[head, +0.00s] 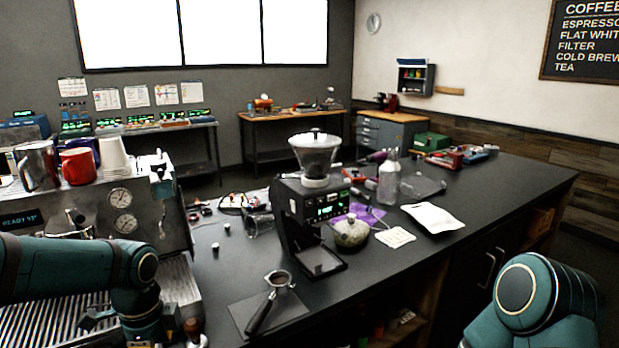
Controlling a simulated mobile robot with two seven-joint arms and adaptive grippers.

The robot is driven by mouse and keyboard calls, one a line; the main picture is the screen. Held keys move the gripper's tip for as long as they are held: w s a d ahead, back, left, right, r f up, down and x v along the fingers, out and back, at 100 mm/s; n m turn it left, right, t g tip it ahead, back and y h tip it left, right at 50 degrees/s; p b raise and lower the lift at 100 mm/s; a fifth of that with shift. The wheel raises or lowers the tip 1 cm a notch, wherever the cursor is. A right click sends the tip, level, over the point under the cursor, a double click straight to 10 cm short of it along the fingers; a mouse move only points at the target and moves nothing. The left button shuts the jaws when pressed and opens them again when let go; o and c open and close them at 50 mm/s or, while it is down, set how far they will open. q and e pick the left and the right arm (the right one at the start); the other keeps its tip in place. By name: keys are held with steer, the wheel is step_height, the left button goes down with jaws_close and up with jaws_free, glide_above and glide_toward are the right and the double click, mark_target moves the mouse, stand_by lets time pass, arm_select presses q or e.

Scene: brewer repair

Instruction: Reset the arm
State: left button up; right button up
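My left arm (70,270) comes in from the left in the head view. It crosses in front of the espresso machine and bends downward at a teal joint (141,266). Its lower part runs to the bottom edge, and I cannot make out its gripper there. My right arm (530,305) shows only as a teal joint and link at the bottom right corner. Its gripper is outside the picture. I see nothing held by either arm.
The espresso machine (125,205) stands at left with cups on top. A coffee grinder (312,215) stands mid-counter. A portafilter (272,300) lies on a dark mat before it. The right counter front is clear.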

arm_select(q)
steer(key=d+f+n+h, duration=0.1)
steer(key=d+f+n, duration=0.25)
steer(key=f, duration=0.35)
steer(key=d+f+n+h, duration=0.2)
steer(key=d+f, duration=0.3)
steer(key=f, duration=0.1)
steer(key=s+d+f+n+t, duration=0.1)
steer(key=s+d+f+n, duration=0.3)
steer(key=f+n, duration=0.2)
steer(key=s+d+f+n+t, duration=0.1)
steer(key=s+d+f+n, duration=0.3)
steer(key=f, duration=0.5)
steer(key=shift+s+d+f+n+h, duration=0.2)
steer(key=shift+s+d+n+h, duration=0.35)
steer(key=shift+n, duration=0.7)
